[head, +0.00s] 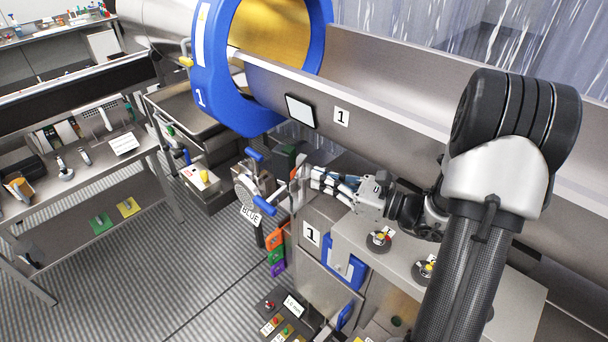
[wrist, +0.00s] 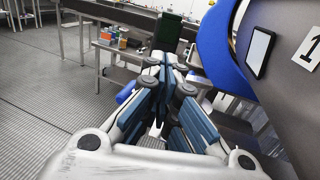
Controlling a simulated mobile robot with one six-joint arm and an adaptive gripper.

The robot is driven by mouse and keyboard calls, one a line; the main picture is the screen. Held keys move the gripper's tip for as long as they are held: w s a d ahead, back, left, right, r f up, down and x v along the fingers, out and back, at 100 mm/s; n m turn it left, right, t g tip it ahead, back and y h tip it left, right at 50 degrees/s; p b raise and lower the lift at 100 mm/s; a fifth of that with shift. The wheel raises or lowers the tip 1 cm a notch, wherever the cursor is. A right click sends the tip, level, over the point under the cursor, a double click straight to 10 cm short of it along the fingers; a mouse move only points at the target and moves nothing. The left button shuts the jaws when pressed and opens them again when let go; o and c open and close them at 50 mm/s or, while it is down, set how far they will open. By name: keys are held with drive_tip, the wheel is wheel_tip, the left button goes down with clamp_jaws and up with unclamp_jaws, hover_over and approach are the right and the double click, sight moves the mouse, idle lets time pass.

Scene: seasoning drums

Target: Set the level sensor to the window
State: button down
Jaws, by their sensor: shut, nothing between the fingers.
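My gripper (head: 306,176) is shut and empty, with its fingers pointing left below the drum trough. It also shows in the wrist view (wrist: 168,70), fingertips together. Just beyond the tips in the head view is a device with a grey round disc (head: 246,194), blue handles (head: 255,154) and a label reading BLUE. A dark green block (head: 284,161) stands behind it; a dark green panel (wrist: 168,31) shows past the fingertips in the wrist view. A black-framed pale rectangle (head: 300,110) is on the trough wall beside a "1" label. I cannot tell which part is the level sensor.
A blue ring (head: 226,80) with a yellow interior surrounds the drum. The grey cabinet top (head: 410,265) below my arm carries small round knobs (head: 379,239). Coloured tags (head: 276,255) hang on the cabinet side. A shelf rack (head: 90,170) stands left; the floor between is clear.

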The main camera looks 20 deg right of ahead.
sight(292, 169)
drive_tip(key=x, duration=0.5)
idle(0.5)
